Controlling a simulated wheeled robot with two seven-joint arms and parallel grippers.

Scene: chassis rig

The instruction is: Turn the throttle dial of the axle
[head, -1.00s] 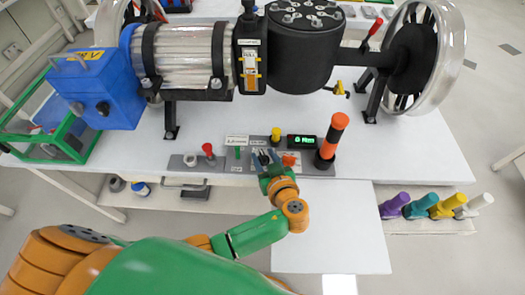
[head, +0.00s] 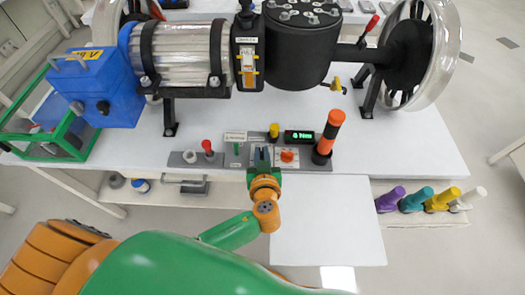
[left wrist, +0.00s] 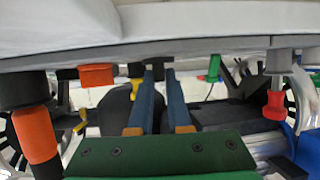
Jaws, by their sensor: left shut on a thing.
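The control panel (head: 215,159) lies along the front edge of the white table. My left gripper (head: 262,154) points down at it, between a small green lever (head: 237,148) and an orange knob (head: 289,155). In the left wrist view the blue fingers (left wrist: 158,98) stand close together, their tips up at the panel face. They are shut on a small part there, seemingly the throttle dial, which the fingers hide. The orange knob (left wrist: 97,75) is beside them, apart from the fingers. My right gripper is not in view.
An orange-black post (head: 328,137) stands at the panel's right end, near a green-lit display (head: 299,137). A yellow knob (head: 274,131) and red lever (head: 207,147) flank the gripper. The axle machine (head: 300,45) stands behind. Coloured handles (head: 430,198) lie at right.

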